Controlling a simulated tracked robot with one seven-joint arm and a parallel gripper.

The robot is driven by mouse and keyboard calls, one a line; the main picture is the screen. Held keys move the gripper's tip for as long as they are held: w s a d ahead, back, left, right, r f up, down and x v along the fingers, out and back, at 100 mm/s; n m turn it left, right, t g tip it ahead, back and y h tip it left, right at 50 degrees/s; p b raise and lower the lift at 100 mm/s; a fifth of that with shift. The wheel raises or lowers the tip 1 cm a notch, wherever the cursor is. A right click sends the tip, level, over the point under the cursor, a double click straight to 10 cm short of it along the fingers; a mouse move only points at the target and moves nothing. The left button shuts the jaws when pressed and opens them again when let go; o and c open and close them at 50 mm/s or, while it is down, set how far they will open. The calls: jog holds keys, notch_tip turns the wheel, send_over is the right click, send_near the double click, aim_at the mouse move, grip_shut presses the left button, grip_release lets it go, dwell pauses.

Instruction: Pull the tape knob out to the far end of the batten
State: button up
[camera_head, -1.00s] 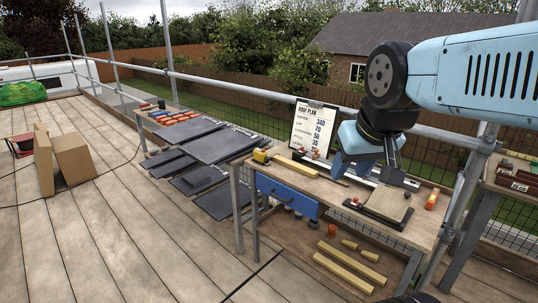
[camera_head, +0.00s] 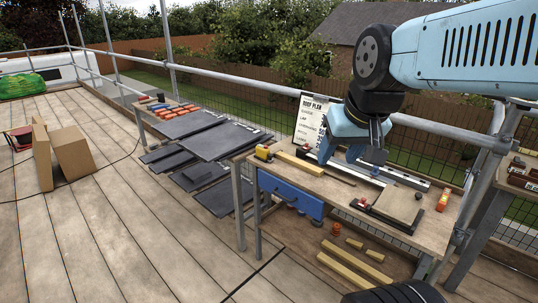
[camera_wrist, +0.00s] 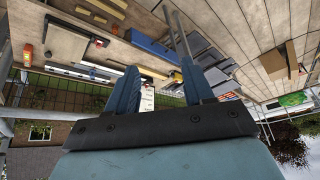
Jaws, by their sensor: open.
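A yellow tape measure (camera_head: 263,153) sits at the left end of the workbench. A pale wooden batten (camera_head: 298,164) lies on the bench just right of it. The tape's knob is too small to make out. My gripper (camera_head: 352,158) is above the back of the bench, right of the batten, in front of the plan board. Its two blue fingers are apart with nothing between them. In the wrist view my gripper (camera_wrist: 158,68) is open, with the batten (camera_wrist: 153,72) and a yellow shape that looks like the tape measure (camera_wrist: 177,77) showing beyond the gap.
The roof plan board (camera_head: 310,122) stands behind the bench. Dark slates (camera_head: 205,135) lie to the left. A scaffold rail runs behind.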

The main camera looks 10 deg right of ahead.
jog(key=w+a+f+m+g+y, duration=0.1)
jog(key=w+a+m+y, duration=0.15)
jog(key=w, duration=0.55)
jog(key=w+a+f+m+y, duration=0.2)
jog(key=w+a+m, duration=0.1)
jog(key=w, duration=0.5)
jog(key=m+t+y, duration=0.3)
jog(key=m+t, duration=0.3)
jog(key=m, duration=1.7)
send_over(272, 155)
jog(key=s+d, duration=0.8)
jog(key=s, duration=0.3)
notch_tip(272, 155, down, 27)
jog(key=shift+w+r, duration=0.1)
jog(key=shift+r, duration=0.1)
jog(key=x, duration=1.3)
jog(key=shift+w+a+r, duration=0.15)
jog(key=shift+w, duration=0.25)
grip_shut()
grip_release()
jog(key=shift+s, duration=0.1)
